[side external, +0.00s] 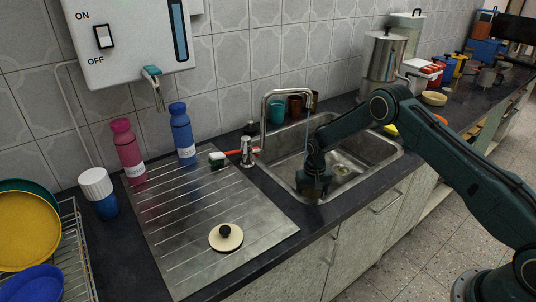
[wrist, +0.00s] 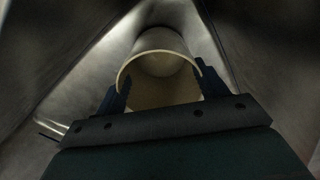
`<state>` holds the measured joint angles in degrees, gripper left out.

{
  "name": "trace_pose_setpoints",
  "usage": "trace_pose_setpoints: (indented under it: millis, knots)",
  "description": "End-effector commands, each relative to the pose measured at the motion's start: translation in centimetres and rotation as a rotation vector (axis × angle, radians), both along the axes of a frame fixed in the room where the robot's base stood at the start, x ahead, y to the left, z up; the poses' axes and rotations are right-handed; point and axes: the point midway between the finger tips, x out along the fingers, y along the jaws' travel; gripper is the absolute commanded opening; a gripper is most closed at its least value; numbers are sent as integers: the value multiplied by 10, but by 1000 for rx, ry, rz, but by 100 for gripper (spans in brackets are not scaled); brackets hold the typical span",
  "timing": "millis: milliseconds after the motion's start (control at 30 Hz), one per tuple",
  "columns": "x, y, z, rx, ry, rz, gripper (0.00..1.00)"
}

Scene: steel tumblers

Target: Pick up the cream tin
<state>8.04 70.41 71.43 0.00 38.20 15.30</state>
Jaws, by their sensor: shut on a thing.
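The cream tin (wrist: 159,64) shows in the wrist view as a pale round vessel, seen from its open rim, deep in the steel sink. My gripper (wrist: 160,82) is shut on it, with one dark finger on the left and one on the right of its rim. In the side external view my gripper (side external: 312,195) points down into the near left corner of the sink (side external: 372,150). The tin is hidden there behind the gripper and the sink's front edge.
The tap (side external: 264,115) rises behind the sink, close to my arm. The ribbed drainboard (side external: 190,215) lies left, with a cream lid (side external: 226,237) and pink (side external: 128,150) and blue (side external: 182,135) bottles. A tall steel pot (side external: 384,60) stands right.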

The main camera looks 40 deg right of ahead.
Motion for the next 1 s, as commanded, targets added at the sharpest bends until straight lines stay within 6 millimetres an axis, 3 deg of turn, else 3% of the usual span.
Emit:
trace_pose_setpoints:
  millis: [367,800,1000]
  knots:
    - [2,0,48,0,-5,0,46]
    - [1,0,142,-1,-5,0,46]
    - [1,0,174,-1,-4,0,46]
